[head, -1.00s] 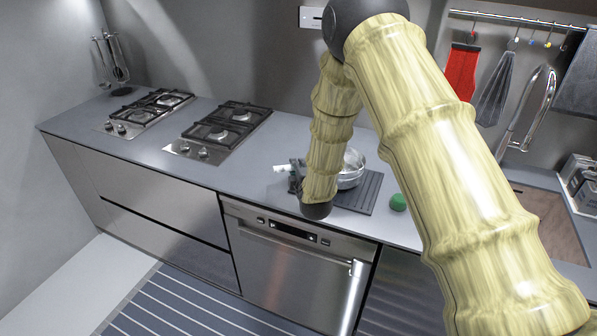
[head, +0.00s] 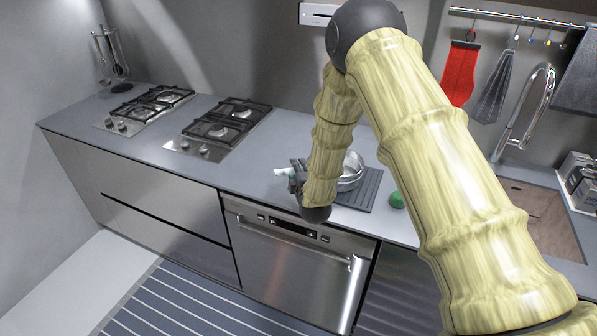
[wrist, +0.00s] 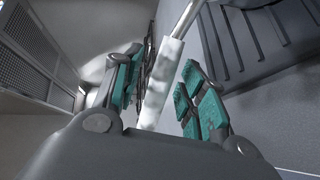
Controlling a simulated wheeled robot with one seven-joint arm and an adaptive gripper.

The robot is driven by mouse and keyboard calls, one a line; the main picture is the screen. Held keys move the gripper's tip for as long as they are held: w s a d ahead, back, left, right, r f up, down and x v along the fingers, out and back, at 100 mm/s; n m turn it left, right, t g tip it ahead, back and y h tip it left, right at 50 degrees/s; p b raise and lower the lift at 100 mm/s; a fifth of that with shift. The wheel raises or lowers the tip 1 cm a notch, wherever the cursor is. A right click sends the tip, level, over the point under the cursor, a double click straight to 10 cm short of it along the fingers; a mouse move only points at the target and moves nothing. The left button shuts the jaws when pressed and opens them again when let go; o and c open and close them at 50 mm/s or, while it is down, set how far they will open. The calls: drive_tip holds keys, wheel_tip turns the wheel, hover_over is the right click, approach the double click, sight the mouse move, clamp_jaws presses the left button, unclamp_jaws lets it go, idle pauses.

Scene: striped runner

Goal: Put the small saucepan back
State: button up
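The small saucepan (head: 351,174) is a shiny metal pan on a dark grooved mat (head: 366,194) on the counter, partly hidden by my forearm. Its pale handle (head: 282,171) points left. My gripper (head: 297,178) is at the handle, mostly hidden behind my arm in the head view. In the wrist view, the white mottled handle (wrist: 160,88) runs between the teal-padded fingers of my gripper (wrist: 160,62). The fingers are apart, with a gap on the left side; the right pads look close to the handle. A piece of the pan (wrist: 243,3) shows at the top.
Two gas hobs (head: 224,128) (head: 148,105) are set in the counter to the left, with nothing on them. A green object (head: 397,200) sits just right of the mat. A sink (head: 540,218) with a tall tap is at the right. Counter between hob and mat is clear.

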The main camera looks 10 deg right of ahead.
drive_tip(key=shift+r, duration=0.1)
drive_tip(key=s+r+b, duration=0.2)
drive_tip(key=s+b, duration=0.2)
drive_tip(key=s, duration=0.7)
drive_tip(key=shift+s+d, duration=0.25)
drive_tip(key=shift+s, duration=0.15)
drive_tip(key=s+d+f+m+g, duration=0.2)
drive_tip(key=s+f+m+g, duration=0.25)
drive_tip(key=s+f, duration=0.7)
drive_tip(key=s+d+f+m+g, duration=0.3)
drive_tip(key=s+f+m+g, duration=0.15)
drive_tip(key=s+f, duration=0.65)
drive_tip(key=s+f+m+g, duration=0.3)
drive_tip(key=s+f+m, duration=0.1)
drive_tip(key=s, duration=0.8)
drive_tip(key=s+d+f+m+g, duration=0.1)
drive_tip(key=s+f+m+g, duration=0.2)
drive_tip(key=s, duration=0.9)
wheel_tip(320, 180, down, 2)
drive_tip(key=shift+d+f+m+g, duration=0.1)
drive_tip(key=shift+d+m+g, duration=0.25)
drive_tip(key=shift+m, duration=0.35)
drive_tip(key=shift+h, duration=0.3)
